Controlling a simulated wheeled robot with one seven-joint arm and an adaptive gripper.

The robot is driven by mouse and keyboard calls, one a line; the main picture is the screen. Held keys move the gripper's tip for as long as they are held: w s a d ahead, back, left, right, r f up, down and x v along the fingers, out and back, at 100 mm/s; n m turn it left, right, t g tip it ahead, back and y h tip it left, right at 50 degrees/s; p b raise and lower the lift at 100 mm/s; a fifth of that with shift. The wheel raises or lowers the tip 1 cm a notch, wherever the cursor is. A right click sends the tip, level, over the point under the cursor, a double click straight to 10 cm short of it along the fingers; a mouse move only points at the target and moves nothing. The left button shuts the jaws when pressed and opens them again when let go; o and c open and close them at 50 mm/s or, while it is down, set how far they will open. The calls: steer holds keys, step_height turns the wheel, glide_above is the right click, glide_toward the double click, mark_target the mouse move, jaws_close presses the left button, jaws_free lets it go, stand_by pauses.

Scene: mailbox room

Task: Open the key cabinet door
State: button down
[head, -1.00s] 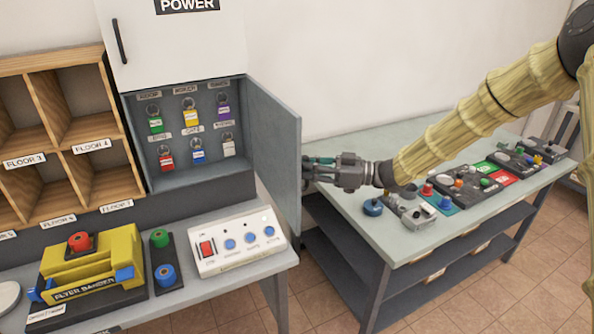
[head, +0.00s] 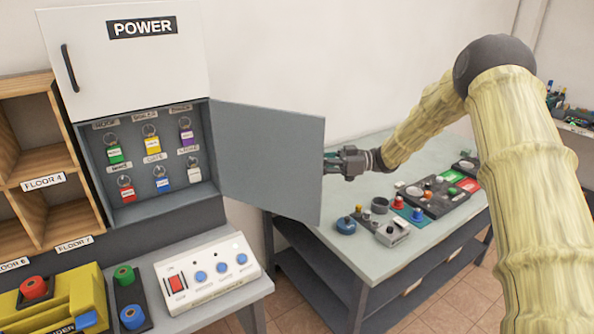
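The key cabinet (head: 148,208) stands below the white POWER box, with several tagged keys hanging on hooks inside. Its grey door (head: 268,160) is swung out to the right, and the cabinet's inside is in plain view. I see the broad face of the door, hinged at the cabinet's right side. My gripper (head: 330,163) is at the door's free right edge, on the far side from the cabinet. The door partly hides the fingertips, so I cannot tell whether they touch or grip it.
The white POWER box (head: 95,65) is above the cabinet. Wooden floor shelves (head: 45,205) are at left. A switch panel (head: 205,273) and a yellow device (head: 62,305) sit in front. A table (head: 395,262) with several button boxes stands at right, below my arm.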

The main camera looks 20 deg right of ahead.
steer(key=shift+w+d, duration=0.25)
steer(key=shift+w, duration=0.1)
steer(key=c, duration=1.5)
jaws_free()
steer(key=d, duration=0.4)
steer(key=s+d, duration=0.1)
steer(key=d, duration=0.7)
steer(key=shift+s, duration=0.3)
